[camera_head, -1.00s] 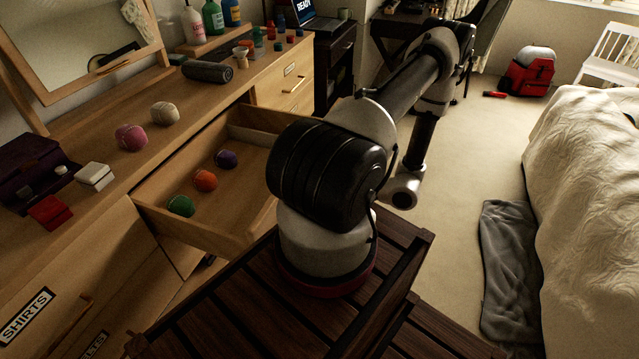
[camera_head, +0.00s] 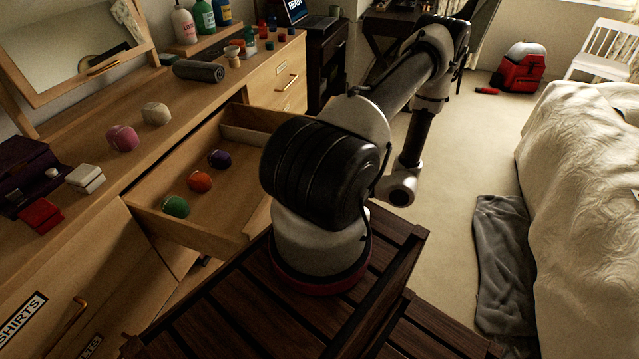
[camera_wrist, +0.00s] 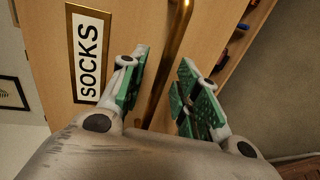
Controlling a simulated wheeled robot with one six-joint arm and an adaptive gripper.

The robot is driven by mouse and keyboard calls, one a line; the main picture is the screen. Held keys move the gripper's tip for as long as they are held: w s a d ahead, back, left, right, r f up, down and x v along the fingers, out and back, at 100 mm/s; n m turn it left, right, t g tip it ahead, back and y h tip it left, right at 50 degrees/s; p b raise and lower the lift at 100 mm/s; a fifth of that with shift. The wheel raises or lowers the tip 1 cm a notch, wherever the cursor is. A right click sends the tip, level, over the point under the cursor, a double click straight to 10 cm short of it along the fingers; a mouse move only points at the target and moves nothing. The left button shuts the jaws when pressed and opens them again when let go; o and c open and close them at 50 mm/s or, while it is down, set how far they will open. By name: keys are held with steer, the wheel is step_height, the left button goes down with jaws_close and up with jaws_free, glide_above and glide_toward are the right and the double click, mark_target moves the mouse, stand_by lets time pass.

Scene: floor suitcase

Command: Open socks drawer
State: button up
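In the wrist view a white SOCKS label (camera_wrist: 88,57) sits on a wooden drawer front (camera_wrist: 128,22), beside a brass bar handle (camera_wrist: 172,62). My gripper (camera_wrist: 165,92) has its green-padded fingers apart, one on each side of the handle. Contact with the handle is not clear.
The dresser top (camera_head: 160,135) holds a pink ball (camera_head: 122,138), a cream ball (camera_head: 156,113), small boxes, a dark roll (camera_head: 198,71) and bottles. A closed drawer with a brass handle (camera_head: 287,82) is further back.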

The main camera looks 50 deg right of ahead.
steer(key=v, duration=1.1)
steer(key=shift+s, duration=0.2)
steer(key=shift+d, duration=0.1)
